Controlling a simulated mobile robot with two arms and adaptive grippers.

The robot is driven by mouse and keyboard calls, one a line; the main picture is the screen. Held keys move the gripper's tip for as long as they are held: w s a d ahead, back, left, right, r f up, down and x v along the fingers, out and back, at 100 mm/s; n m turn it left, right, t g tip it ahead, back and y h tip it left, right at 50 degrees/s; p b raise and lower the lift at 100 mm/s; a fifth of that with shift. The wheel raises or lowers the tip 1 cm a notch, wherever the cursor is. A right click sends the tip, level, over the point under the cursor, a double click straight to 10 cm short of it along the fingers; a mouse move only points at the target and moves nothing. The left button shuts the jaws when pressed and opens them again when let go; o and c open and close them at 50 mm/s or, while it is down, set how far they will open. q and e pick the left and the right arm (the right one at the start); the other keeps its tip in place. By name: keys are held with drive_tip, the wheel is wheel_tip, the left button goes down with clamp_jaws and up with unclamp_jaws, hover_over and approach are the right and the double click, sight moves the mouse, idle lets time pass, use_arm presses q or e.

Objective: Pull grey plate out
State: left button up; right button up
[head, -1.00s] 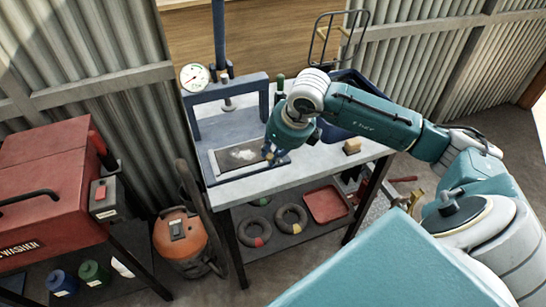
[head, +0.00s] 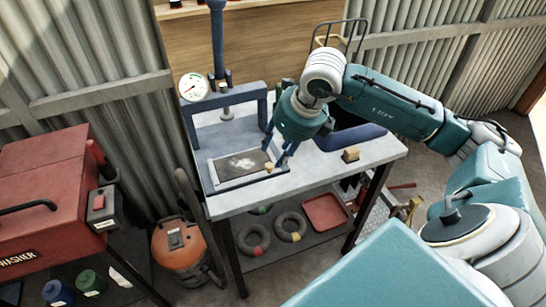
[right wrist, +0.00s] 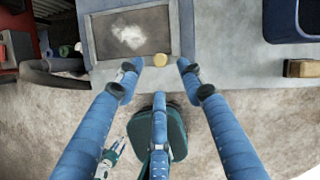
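The grey plate (head: 243,165), dark with a whitish patch, lies flat in a lighter frame on the blue press (head: 222,135) on the bench. In the right wrist view the plate (right wrist: 130,35) has a round yellow knob (right wrist: 153,62) at its near right corner. My right gripper (head: 277,158) is open, pointing down at that corner. In the wrist view its fingertips (right wrist: 157,66) are spread on either side of the knob, with gaps visible; contact does not show. A small teal and white part at the wrist view's lower left may be my left gripper (right wrist: 110,155); its state is unclear.
A blue bin stands behind my right gripper. A pressure gauge (head: 193,87) is on the press's left. A red washer (head: 45,190) stands at left.

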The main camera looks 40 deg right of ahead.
drive_tip(key=shift+v, duration=2.35)
